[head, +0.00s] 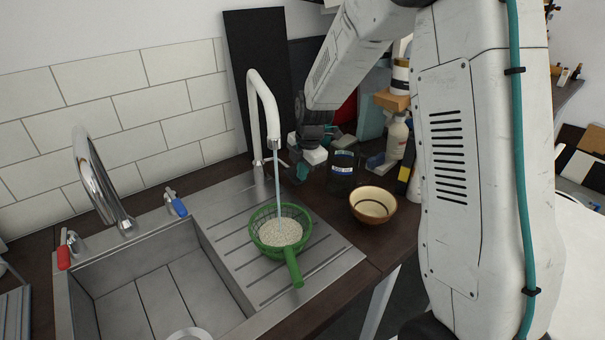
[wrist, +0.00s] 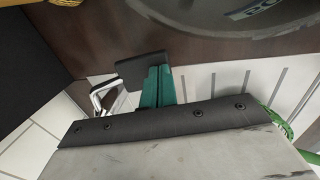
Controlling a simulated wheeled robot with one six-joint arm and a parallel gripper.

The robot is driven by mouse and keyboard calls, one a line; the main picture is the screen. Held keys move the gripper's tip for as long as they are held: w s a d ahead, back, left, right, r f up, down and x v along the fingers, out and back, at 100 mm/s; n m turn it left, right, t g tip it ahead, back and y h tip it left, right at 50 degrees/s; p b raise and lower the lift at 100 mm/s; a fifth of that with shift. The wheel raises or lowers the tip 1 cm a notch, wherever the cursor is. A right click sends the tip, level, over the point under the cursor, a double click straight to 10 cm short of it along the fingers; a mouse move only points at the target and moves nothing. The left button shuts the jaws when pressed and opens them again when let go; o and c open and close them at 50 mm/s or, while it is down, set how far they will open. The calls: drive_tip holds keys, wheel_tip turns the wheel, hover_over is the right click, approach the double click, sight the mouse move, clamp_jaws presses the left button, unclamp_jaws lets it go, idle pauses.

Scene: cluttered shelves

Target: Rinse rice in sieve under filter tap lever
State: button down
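The white filter tap (head: 262,95) stands behind the drainboard, and a thin stream of water falls from its spout. The stream runs into a green sieve (head: 255,243) holding white rice (head: 281,232). The sieve rests on the ridged drainboard, its handle towards me. My gripper (head: 301,172) is just right of the tap's base, near its small lever (head: 268,160). In the wrist view my teal fingers (wrist: 157,86) look closed together, with nothing seen between them. A pale bent metal part (wrist: 104,95) shows just left of them; whether they touch the lever is unclear.
A steel sink (head: 165,285) with a chrome tap (head: 100,180) lies to the left. A brown bowl (head: 373,204) and a dark jar (head: 343,168) stand right of the drainboard. Bottles and boxes crowd the counter behind my arm.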

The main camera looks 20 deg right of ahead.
drive_tip(key=s+v, duration=0.2)
drive_tip(key=v, duration=1)
drive_tip(key=shift+d, duration=0.15)
drive_tip(key=s+a+r+m, duration=0.2)
drive_tip(key=s+m, duration=0.8)
drive_tip(key=s, duration=0.6)
drive_tip(key=s+a+r+m+g, duration=0.1)
drive_tip(key=s+r+m, duration=0.3)
drive_tip(key=s+m, duration=0.6)
drive_tip(key=s+a, duration=0.1)
drive_tip(key=s, duration=0.5)
drive_tip(key=shift+s+a+m+h, duration=0.15)
drive_tip(key=shift+s+m+h, duration=0.15)
drive_tip(key=shift+m, duration=0.1)
